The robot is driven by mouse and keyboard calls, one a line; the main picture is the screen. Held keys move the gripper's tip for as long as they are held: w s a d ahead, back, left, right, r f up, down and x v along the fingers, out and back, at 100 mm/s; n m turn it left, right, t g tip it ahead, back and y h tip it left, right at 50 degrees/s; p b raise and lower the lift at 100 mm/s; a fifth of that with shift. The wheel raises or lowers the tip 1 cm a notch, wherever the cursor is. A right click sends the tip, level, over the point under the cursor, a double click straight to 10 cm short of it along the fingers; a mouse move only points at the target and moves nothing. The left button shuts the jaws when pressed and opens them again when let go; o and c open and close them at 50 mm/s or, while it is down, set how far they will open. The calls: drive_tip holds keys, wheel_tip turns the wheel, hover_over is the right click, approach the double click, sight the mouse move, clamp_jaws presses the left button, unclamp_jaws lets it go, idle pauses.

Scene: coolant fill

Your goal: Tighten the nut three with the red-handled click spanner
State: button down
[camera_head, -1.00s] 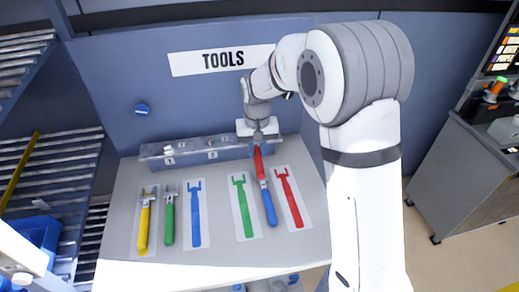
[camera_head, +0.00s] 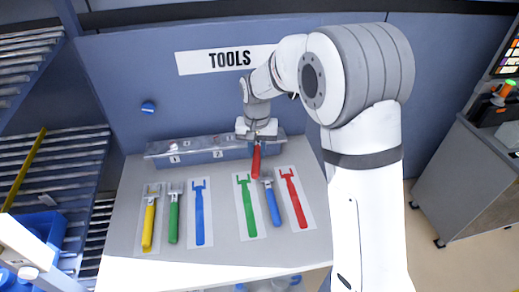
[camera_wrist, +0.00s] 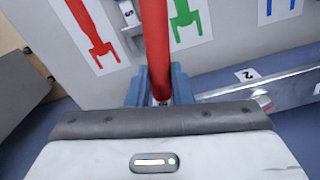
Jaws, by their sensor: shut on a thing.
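In the head view, my gripper (camera_head: 257,140) is shut on the red-handled click spanner (camera_head: 256,163) at the right end of the metal rail (camera_head: 192,157). The handle points toward the table's front. In the wrist view, my gripper (camera_wrist: 158,88) has its blue-grey fingers on either side of the red handle (camera_wrist: 153,35), whose far end leaves the top of the picture. The spanner's head is hidden. The rail (camera_wrist: 290,90) shows labels 1 and 2 in the head view. Nut three is hidden behind my gripper, and I cannot tell whether the spanner is seated on it.
A blue-handled spanner (camera_head: 273,207) lies right of the green outline (camera_head: 246,207) and left of the red outline (camera_head: 294,200). A yellow-handled tool (camera_head: 148,222), a green-handled tool (camera_head: 173,218) and a blue outline (camera_head: 199,213) are on the left. A blue panel rises behind.

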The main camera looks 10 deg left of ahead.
drive_tip(key=shift+a+m, duration=0.25)
drive_tip(key=shift+m, duration=0.05)
drive_tip(key=shift+d, duration=0.15)
idle(0.3)
drive_tip(key=shift+d+n, duration=0.25)
drive_tip(key=shift+n, duration=0.25)
drive_tip(key=shift+r+p, duration=1.9)
drive_tip(key=shift+r, duration=1.15)
drive_tip(key=shift+f, duration=0.1)
